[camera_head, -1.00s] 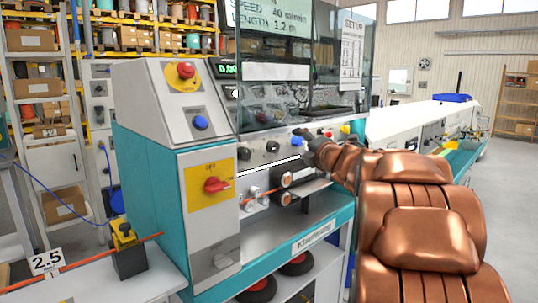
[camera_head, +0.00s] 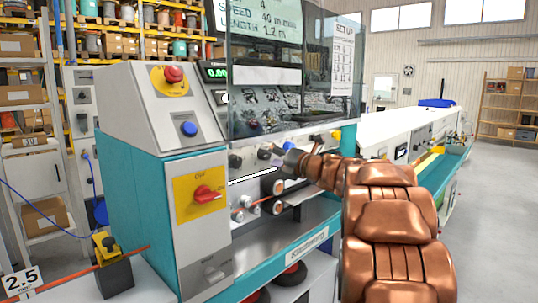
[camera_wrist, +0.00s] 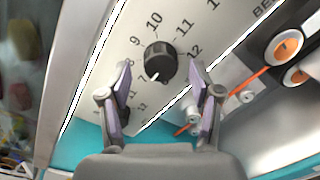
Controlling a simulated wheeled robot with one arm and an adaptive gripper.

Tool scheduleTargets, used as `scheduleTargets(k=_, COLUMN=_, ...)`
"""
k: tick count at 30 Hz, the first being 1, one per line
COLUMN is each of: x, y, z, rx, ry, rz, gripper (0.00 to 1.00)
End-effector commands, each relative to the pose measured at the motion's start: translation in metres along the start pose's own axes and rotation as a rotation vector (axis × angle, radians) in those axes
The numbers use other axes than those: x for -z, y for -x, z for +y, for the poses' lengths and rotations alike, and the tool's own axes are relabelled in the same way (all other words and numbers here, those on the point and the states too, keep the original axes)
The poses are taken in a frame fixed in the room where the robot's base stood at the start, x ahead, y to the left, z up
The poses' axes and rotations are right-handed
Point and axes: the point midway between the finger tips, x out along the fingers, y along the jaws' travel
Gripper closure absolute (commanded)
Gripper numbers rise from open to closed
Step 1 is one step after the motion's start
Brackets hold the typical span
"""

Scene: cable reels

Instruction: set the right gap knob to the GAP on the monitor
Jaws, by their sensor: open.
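In the head view my gripper (camera_head: 285,160) is at the machine's front panel, by a dark knob (camera_head: 264,154); another knob (camera_head: 235,161) is further left.
Orange-cored rollers (camera_wrist: 285,48) and an orange cable are right of the knob in the wrist view. A grey cabinet with a red switch (camera_head: 207,193) stands left of the panel. A clear guard (camera_head: 290,90) hangs above it. Open floor lies at the right.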

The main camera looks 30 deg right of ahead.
Motion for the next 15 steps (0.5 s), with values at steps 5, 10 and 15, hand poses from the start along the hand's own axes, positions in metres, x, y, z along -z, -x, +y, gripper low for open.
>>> scheduleTargets(k=5, x=-0.002, y=-0.014, z=0.0, rx=0.002, ry=0.0, rz=-0.003, gripper=0.37)
scheduleTargets(k=10, x=-0.002, y=-0.017, z=-0.001, rx=0.004, ry=-0.001, rz=-0.005, gripper=0.37)
scheduleTargets(k=15, x=-0.002, y=-0.017, z=-0.001, rx=0.004, ry=-0.001, rz=-0.005, gripper=0.37)
